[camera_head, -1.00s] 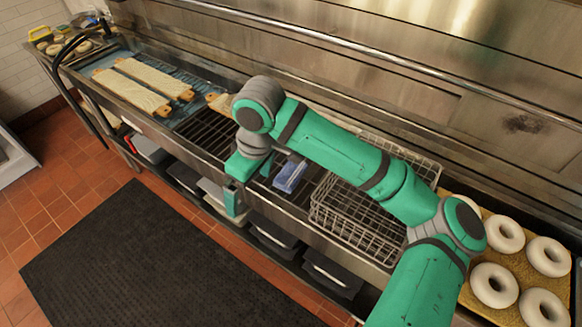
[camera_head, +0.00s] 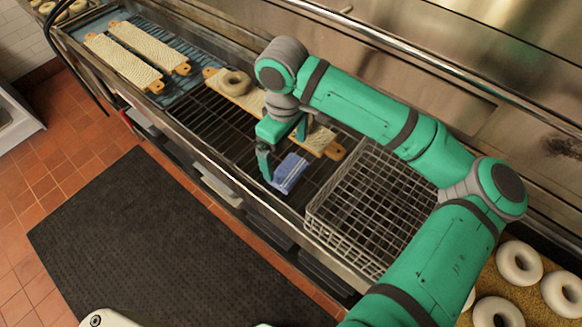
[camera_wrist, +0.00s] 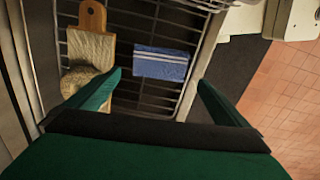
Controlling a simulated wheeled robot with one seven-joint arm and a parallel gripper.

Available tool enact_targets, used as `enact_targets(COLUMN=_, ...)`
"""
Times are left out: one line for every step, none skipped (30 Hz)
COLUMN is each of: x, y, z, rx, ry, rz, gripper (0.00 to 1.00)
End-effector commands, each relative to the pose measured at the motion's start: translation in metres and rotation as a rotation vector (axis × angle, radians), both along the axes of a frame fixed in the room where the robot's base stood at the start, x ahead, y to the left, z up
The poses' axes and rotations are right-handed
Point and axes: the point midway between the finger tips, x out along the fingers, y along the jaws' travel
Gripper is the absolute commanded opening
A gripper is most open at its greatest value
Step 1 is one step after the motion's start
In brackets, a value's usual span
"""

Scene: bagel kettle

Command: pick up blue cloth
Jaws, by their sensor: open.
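The blue cloth (camera_head: 290,173) lies folded on the dark rack, just left of the wire basket. In the wrist view the blue cloth (camera_wrist: 161,65) shows white stripes near one edge and lies ahead of the fingers, within the span between them. My gripper (camera_head: 283,163) is open and empty above the rack, beside and over the cloth in the head view. In the wrist view my gripper (camera_wrist: 160,88) has its two green fingers spread wide. I see no contact between fingers and cloth.
A wire basket (camera_head: 318,214) stands right of the cloth. A wooden board (camera_head: 212,72) bearing a bagel lies behind my gripper; its handle end (camera_wrist: 92,17) shows in the wrist view. Two more boards (camera_head: 122,62) lie at the far left. Bagels (camera_head: 520,262) sit at the right.

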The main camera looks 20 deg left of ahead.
Motion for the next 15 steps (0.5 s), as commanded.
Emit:
enact_targets(x=0.000, y=0.000, z=-0.007, rx=0.000, ry=0.001, rz=0.000, gripper=1.00)
enact_targets(x=0.000, y=0.000, z=-0.010, rx=0.001, ry=0.002, rz=0.000, gripper=1.00)
enact_targets(x=0.000, y=0.000, z=-0.014, rx=0.001, ry=0.001, rz=0.000, gripper=1.00)
enact_targets(x=0.000, y=0.000, z=-0.015, rx=0.001, ry=0.001, rz=-0.001, gripper=1.00)
enact_targets(x=0.000, y=0.000, z=-0.017, rx=0.001, ry=0.000, rz=-0.001, gripper=1.00)
enact_targets(x=0.000, y=-0.001, z=-0.019, rx=0.001, ry=0.000, rz=-0.002, gripper=1.00)
enact_targets(x=0.000, y=-0.001, z=-0.020, rx=0.001, ry=0.000, rz=-0.002, gripper=1.00)
enact_targets(x=0.001, y=-0.002, z=-0.022, rx=0.000, ry=0.001, rz=-0.003, gripper=1.00)
enact_targets(x=0.001, y=-0.003, z=-0.025, rx=0.000, ry=0.001, rz=-0.004, gripper=1.00)
enact_targets(x=0.001, y=-0.004, z=-0.028, rx=0.000, ry=0.001, rz=-0.005, gripper=1.00)
enact_targets(x=0.002, y=-0.005, z=-0.032, rx=0.000, ry=0.001, rz=-0.005, gripper=1.00)
enact_targets(x=0.002, y=-0.007, z=-0.038, rx=-0.001, ry=0.001, rz=-0.005, gripper=1.00)
enact_targets(x=0.003, y=-0.007, z=-0.042, rx=0.000, ry=0.001, rz=-0.006, gripper=1.00)
enact_targets(x=0.003, y=-0.008, z=-0.047, rx=0.000, ry=0.001, rz=-0.005, gripper=1.00)
enact_targets(x=0.004, y=-0.009, z=-0.053, rx=-0.001, ry=0.001, rz=-0.005, gripper=1.00)
